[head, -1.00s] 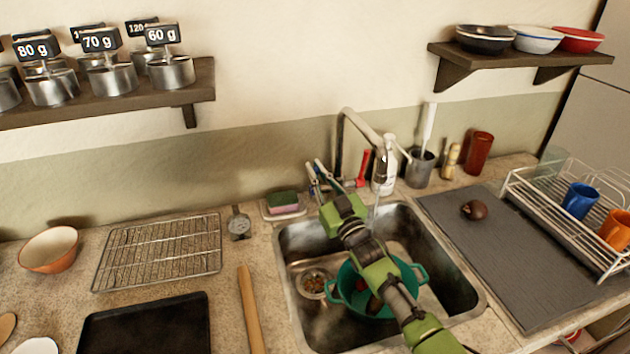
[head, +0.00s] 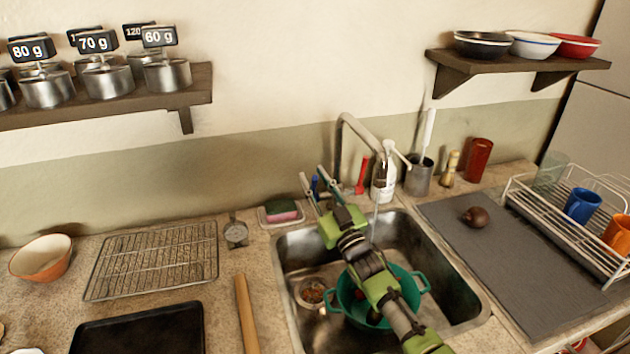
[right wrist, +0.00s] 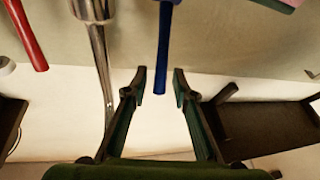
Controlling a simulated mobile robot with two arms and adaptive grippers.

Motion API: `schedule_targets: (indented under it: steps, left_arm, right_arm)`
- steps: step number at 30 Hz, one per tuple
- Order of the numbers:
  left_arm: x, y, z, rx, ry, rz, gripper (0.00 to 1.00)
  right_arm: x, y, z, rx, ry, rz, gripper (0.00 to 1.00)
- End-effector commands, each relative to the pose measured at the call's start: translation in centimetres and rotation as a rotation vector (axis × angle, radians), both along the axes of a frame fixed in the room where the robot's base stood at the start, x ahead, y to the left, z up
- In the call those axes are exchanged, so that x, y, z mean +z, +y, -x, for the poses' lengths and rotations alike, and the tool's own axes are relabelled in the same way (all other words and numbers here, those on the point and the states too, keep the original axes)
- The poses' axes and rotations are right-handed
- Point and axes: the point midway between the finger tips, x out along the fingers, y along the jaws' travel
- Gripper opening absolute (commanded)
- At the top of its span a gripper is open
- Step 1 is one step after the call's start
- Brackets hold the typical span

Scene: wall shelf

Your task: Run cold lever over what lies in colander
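My right gripper (head: 313,180) is open at the faucet's blue lever (head: 315,187). In the right wrist view the blue lever (right wrist: 164,55) reaches between the two spread fingers (right wrist: 161,82), with gaps on both sides. The red lever (head: 362,176) stands to the right of it; it also shows in the right wrist view (right wrist: 27,38). Water (head: 375,222) runs from the curved spout (head: 362,132) into the sink. The green colander (head: 409,284) sits in the sink, with reddish contents partly hidden by my right arm. Where the water lands is hidden. My left gripper is out of view.
A white bottle (head: 385,180) and a grey utensil pot (head: 419,177) stand close right of the faucet. A sponge (head: 281,208) lies to its left. A dish rack (head: 590,259) stands far right. A wire rack (head: 150,262) and rolling pin (head: 246,315) lie left of the sink (head: 455,262).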

Motion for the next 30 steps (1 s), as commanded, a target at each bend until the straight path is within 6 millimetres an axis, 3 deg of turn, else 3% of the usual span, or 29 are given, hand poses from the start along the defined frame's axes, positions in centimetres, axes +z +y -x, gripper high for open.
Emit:
schedule_targets:
  steps: [5,12,18,30]
  left_arm:
    - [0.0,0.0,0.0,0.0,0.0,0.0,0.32]
    - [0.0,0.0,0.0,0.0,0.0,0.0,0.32]
    - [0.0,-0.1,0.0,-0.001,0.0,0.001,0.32]
    - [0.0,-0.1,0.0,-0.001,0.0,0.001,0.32]
  right_arm:
    - [1.7,0.0,0.0,0.0,-0.004,0.0,0.25]
    - [6.4,0.0,0.0,0.001,-0.005,0.0,0.25]
    - [9.1,0.0,0.0,0.0,-0.002,0.0,0.25]
    - [10.0,0.0,0.0,0.0,0.0,0.0,0.23]
